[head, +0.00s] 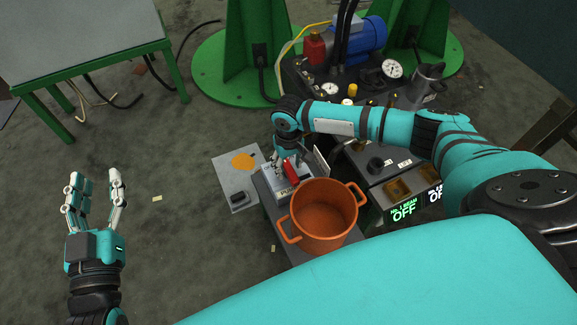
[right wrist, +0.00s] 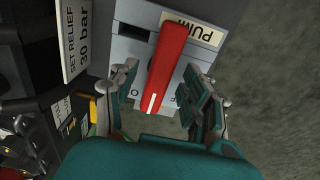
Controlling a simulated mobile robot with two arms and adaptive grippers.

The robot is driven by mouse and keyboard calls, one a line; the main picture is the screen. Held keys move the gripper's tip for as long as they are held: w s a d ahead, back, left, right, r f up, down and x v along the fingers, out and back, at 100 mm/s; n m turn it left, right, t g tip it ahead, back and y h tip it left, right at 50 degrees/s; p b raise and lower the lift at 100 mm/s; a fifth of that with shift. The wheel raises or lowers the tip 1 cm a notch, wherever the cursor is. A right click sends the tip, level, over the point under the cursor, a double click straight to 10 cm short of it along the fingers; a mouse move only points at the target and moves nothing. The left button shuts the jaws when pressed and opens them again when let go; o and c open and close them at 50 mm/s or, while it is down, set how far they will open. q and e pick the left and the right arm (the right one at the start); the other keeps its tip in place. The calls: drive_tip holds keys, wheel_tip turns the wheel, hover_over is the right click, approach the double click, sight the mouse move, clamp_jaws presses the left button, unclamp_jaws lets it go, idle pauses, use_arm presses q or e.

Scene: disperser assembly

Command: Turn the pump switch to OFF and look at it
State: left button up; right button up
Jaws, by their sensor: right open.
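The pump switch is a red lever handle (right wrist: 167,60) with a white line near its lower end, on a grey plate (right wrist: 130,52) with an upside-down PUMP label (right wrist: 192,29). Letters beside the handle's end are partly covered, so I cannot read its setting surely. In the head view the red handle (head: 291,171) shows just below my right gripper (head: 284,154). My right gripper is open, with one finger on each side of the handle; I cannot tell whether they touch it. My left gripper (head: 97,184) is open and empty above the floor at left.
An orange pot (head: 323,212) stands right beside the switch box. A dark unit with a lit BEAM OFF sign (head: 404,211) is at right. Behind are a blue motor (head: 365,35) and gauges. A green-legged table (head: 80,40) is at upper left. Open floor lies at left.

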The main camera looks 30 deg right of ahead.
use_arm(q)
drive_tip(key=shift+r, duration=0.3)
use_arm(e)
drive_tip(key=shift+f, duration=0.15)
clamp_jaws()
use_arm(q)
drive_tip(key=shift+f, duration=0.1)
